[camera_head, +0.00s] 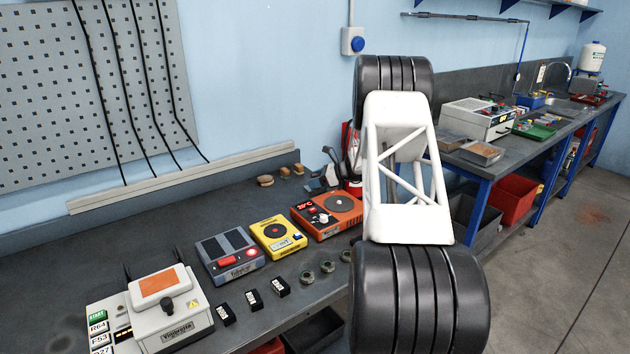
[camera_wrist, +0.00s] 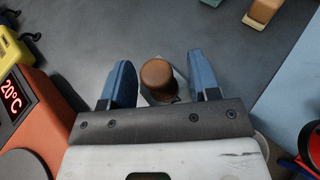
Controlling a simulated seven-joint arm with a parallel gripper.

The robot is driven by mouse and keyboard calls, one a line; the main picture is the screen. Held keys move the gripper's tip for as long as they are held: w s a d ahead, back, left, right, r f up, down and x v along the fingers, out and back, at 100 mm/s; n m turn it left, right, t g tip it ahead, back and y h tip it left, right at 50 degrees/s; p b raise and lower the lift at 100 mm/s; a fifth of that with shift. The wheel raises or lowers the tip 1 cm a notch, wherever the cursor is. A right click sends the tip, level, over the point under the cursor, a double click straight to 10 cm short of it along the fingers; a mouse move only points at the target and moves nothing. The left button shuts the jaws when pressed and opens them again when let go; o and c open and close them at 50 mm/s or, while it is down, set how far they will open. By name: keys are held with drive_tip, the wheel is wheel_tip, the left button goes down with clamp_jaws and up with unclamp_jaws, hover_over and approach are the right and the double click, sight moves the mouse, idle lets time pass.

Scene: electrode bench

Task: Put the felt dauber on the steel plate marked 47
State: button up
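In the wrist view, a brown round-topped cylinder (camera_wrist: 157,76), which looks like the felt dauber, stands between the two blue fingers of my gripper (camera_wrist: 162,84). The fingers are spread on either side of it, with a visible gap on the right; on the left it is close to the finger. A pale grey piece shows beneath or behind it, partly hidden. In the head view my arm hides most of this spot; bluish-grey finger parts (camera_head: 322,182) show beyond the orange hot plate. I cannot make out a steel plate marked 47.
The orange hot plate (camera_head: 327,213) is close beside my gripper, with a yellow device (camera_head: 278,236) and a grey device (camera_head: 230,255) further left. Wooden pieces (camera_head: 265,181) lie near the wall. Several dark rings (camera_head: 307,277) and black blocks (camera_head: 225,314) line the front edge.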

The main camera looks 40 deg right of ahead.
drive_tip(key=shift+r, duration=0.15)
drive_tip(key=v, duration=1.2)
idle(0.4)
drive_tip(key=shift+a, duration=0.1)
idle(0.4)
drive_tip(key=s+a+r+n+g+h, duration=0.15)
drive_tip(key=s+a+r+n, duration=0.35)
drive_tip(key=a, duration=0.7)
drive_tip(key=s+a+r+n+g+h, duration=0.1)
drive_tip(key=s+a+r+n+g, duration=0.4)
drive_tip(key=a, duration=0.8)
drive_tip(key=s+a+r+n+g+h, duration=0.1)
drive_tip(key=s+a+r+n, duration=0.15)
drive_tip(key=a+r, duration=0.7)
drive_tip(key=s+a+n+h, duration=0.3)
drive_tip(key=s+a+n, duration=0.4)
drive_tip(key=s+a, duration=0.95)
drive_tip(key=s+a+f+n+h, duration=0.1)
drive_tip(key=s+a+n, duration=0.1)
drive_tip(key=s, duration=0.7)
drive_tip(key=s+a+f+n+h, duration=0.2)
drive_tip(key=s+n, duration=0.3)
drive_tip(key=s, duration=0.4)
drive_tip(key=shift+s+a+f, duration=0.2)
drive_tip(key=shift+a+f, duration=0.1)
drive_tip(key=shift+a, duration=0.35)
